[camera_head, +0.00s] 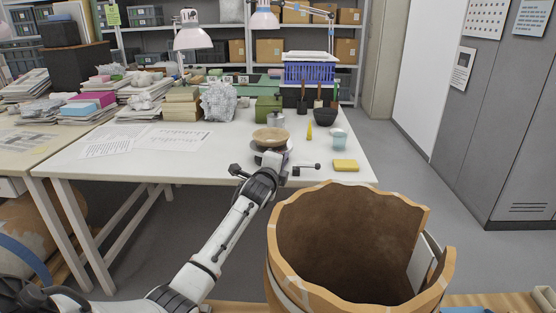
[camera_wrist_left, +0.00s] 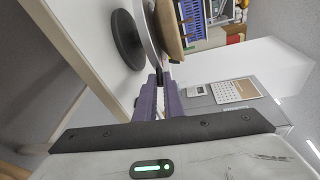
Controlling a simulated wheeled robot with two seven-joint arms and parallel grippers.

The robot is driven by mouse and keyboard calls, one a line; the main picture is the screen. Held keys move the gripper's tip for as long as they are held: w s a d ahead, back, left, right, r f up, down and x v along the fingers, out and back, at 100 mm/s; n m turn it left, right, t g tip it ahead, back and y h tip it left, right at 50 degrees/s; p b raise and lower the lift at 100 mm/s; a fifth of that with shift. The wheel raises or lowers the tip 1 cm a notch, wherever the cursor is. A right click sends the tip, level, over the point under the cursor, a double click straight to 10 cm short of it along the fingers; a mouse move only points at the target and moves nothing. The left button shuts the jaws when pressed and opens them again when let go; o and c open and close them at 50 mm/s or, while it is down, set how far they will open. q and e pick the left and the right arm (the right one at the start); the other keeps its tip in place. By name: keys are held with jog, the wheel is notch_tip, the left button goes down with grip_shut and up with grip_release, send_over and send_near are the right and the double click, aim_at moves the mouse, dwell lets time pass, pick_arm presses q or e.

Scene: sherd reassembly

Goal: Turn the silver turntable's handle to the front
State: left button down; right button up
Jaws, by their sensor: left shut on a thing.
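The silver turntable (camera_head: 288,146) stands near the front edge of the white table, with a tan bowl-like piece (camera_head: 270,135) on top. In the left wrist view its silver plate (camera_wrist_left: 147,30) shows edge-on, between a round black base (camera_wrist_left: 127,40) and the tan piece (camera_wrist_left: 170,25). My left gripper (camera_head: 275,156) is at the front side of the turntable. Its purple fingers (camera_wrist_left: 160,80) are shut on a small dark part at the plate's rim, which looks like the handle. The fingers and wrist mostly hide this part. My right gripper is not in view.
A yellow block (camera_head: 345,165) and a pale teal cup (camera_head: 338,140) are to the right on the white table (camera_head: 110,170). A crumpled grey lump (camera_head: 218,102) and a green box (camera_head: 267,108) stand behind. A large brown broken pot (camera_head: 350,240) is in the foreground.

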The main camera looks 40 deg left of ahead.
pick_arm(q)
jog(key=shift+w+d+n+y, duration=0.1)
jog(key=shift+w+n+y, duration=0.2)
jog(key=shift+y, duration=0.1)
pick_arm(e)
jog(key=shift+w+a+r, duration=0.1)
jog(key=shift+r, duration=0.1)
pick_arm(q)
jog(key=c, duration=1.9)
grip_release()
jog(key=shift+o, duration=0.2)
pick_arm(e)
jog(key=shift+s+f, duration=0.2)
